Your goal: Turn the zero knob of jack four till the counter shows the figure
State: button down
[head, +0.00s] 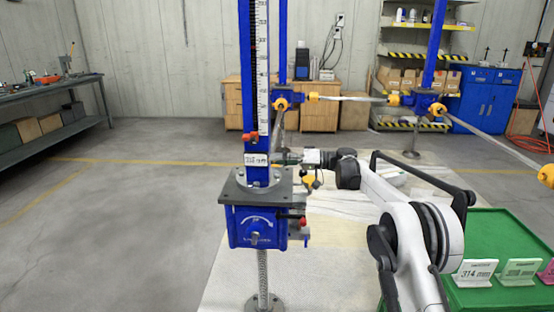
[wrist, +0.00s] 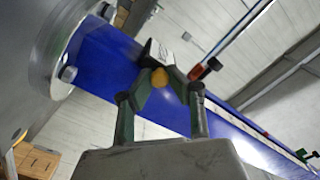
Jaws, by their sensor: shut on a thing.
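The near jack has a blue column (head: 256,178) with a white scale, and a small white counter (head: 256,159) on it. The counter's digits are too small to read surely. My gripper (head: 279,158) is at the right side of the column, level with the counter. In the wrist view its fingers (wrist: 157,72) are closed on a round orange-yellow knob (wrist: 160,78) beside the counter box (wrist: 156,52). The knob is hidden in the head view. A white card (head: 475,272) reading 314 mm stands at the lower right; I cannot tell which jack is number four.
A grey plate (head: 240,192) and blue gear housing (head: 256,228) sit below the counter. A red-orange pointer (head: 250,137) is just above it. Further blue jacks (head: 423,95) with yellow joints stand behind. A green tray (head: 500,230) holds the cards. The floor at left is clear.

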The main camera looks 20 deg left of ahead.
jog(key=shift+m, duration=1.3)
jog(key=c, duration=1.6)
grip_release()
jog(key=v, duration=1.2)
